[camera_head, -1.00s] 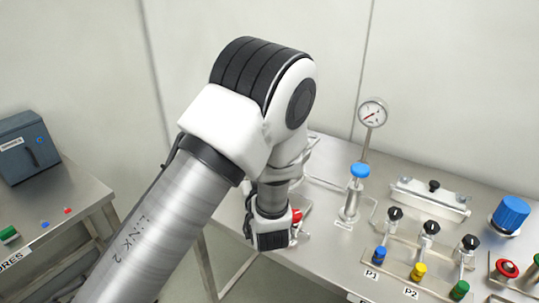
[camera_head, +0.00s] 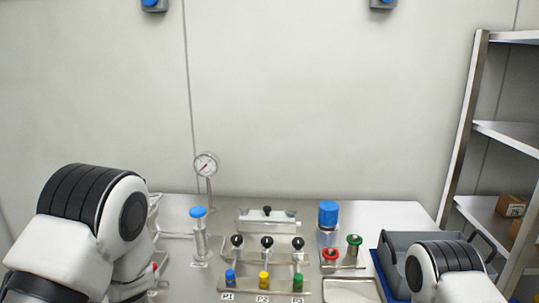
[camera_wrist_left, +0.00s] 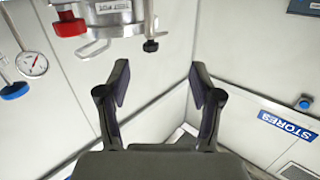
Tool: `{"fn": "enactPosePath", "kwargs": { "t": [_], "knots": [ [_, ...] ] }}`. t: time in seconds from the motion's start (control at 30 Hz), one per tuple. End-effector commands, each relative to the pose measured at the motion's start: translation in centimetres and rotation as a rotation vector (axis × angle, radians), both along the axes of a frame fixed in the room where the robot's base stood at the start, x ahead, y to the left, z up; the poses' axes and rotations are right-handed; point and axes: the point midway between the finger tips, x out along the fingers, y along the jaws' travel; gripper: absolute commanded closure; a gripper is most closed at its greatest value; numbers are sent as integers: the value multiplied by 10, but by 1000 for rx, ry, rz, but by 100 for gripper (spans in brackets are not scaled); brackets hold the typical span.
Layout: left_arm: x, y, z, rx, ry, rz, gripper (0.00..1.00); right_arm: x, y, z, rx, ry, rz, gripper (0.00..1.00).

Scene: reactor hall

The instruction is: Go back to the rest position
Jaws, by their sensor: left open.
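My left arm (camera_head: 85,225) stands at the left edge of the head view, and its gripper is out of that view. In the left wrist view my left gripper (camera_wrist_left: 158,85) has its two fingers apart, with nothing between them. The fingers point toward a metal test pot (camera_wrist_left: 105,14) with a red handle and a black knob, and they are apart from it. Part of my right arm (camera_head: 450,272) shows at the lower right of the head view. Its gripper is not visible.
The steel bench (camera_head: 415,213) carries a gauge (camera_head: 206,165), a blue-capped valve (camera_head: 198,212), several black-knobbed valves, a blue cylinder (camera_head: 328,213) and a grey crate (camera_head: 395,246). Shelving (camera_head: 505,128) stands at the right. A STORES label (camera_wrist_left: 284,126) shows in the wrist view.

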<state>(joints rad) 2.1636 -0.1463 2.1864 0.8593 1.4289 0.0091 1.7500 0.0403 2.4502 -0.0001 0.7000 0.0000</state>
Motion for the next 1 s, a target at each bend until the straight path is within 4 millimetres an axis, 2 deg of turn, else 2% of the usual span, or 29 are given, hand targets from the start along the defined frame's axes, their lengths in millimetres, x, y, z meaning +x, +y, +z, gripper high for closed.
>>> {"fn": "enactPosePath", "kwargs": {
  "t": [0.03,0.27,0.37,0.47,0.5,0.57,0.6,0.7,0.8,0.9,1.0],
  "knots": [
    [-7,2,-17,-6,38,-1,35,0,0,0,0,-1,1,60],
    [-44,3,-100,-73,259,-53,35,0,0,0,0,-1,0,60],
    [-71,-2,-145,-134,402,-98,35,0,0,0,0,0,0,60],
    [-116,-15,-201,-231,603,-167,35,0,0,0,0,0,0,60],
    [-140,-23,-223,-284,702,-202,35,0,0,0,0,0,0,60],
    [-182,-39,-253,-371,860,-262,35,0,0,0,0,0,0,60],
    [-209,-51,-267,-427,962,-306,35,0,0,0,0,0,0,60],
    [-264,-80,-280,-548,1177,-423,35,0,0,0,0,0,0,60],
    [-295,-100,-280,-608,1319,-515,35,0,0,0,0,0,0,60],
    [-304,-103,-280,-625,1366,-529,35,0,0,0,0,0,0,60],
    [-304,-103,-280,-624,1366,-527,35,0,0,0,0,0,0,60]
  ]
}}
